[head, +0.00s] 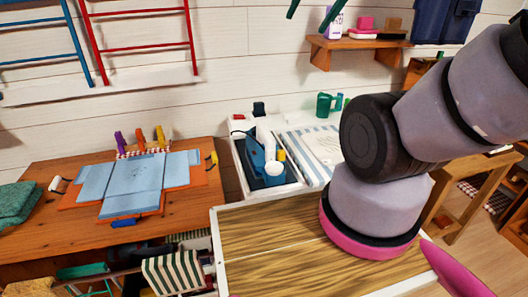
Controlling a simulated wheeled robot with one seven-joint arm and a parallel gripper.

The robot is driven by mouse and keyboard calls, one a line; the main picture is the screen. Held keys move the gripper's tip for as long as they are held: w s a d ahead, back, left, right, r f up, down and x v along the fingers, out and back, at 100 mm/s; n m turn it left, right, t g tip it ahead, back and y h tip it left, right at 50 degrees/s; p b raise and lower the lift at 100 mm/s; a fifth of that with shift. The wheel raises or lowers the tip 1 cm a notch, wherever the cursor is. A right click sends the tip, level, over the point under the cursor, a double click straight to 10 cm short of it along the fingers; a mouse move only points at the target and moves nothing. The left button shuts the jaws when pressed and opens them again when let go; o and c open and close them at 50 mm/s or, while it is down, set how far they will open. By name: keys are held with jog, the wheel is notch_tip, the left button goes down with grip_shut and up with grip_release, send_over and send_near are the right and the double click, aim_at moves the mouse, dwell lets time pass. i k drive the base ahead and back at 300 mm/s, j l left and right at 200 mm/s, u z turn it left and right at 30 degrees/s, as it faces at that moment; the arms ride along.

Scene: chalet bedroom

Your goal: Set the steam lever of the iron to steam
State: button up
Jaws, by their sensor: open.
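A blue appliance with a white upright part and a yellow piece, which looks like the iron (256,158), stands in a white-rimmed tray left of a striped board. It is small here, and I cannot make out a steam lever or its setting. Two dark green tapering fingers, which look like those of my gripper (304,26), reach down from the top edge. They are apart with nothing between them, well above the iron in the picture. The rest of the gripper is out of frame.
A wooden table (30,180) with folded blue cloth (135,180) stands left. A green can-like item (325,104) stands behind the striped board (302,141). A wall shelf (350,44) holds small items. My arm covers the right side.

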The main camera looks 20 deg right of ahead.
aim_at(282, 153)
jog(key=k+l+z, duration=0.15)
jog(key=l, duration=0.3)
jog(key=k+l+z, duration=0.15)
jog(key=l, duration=0.3)
jog(key=l+z, duration=0.15)
jog(key=l, duration=0.3)
jog(key=k, duration=0.05)
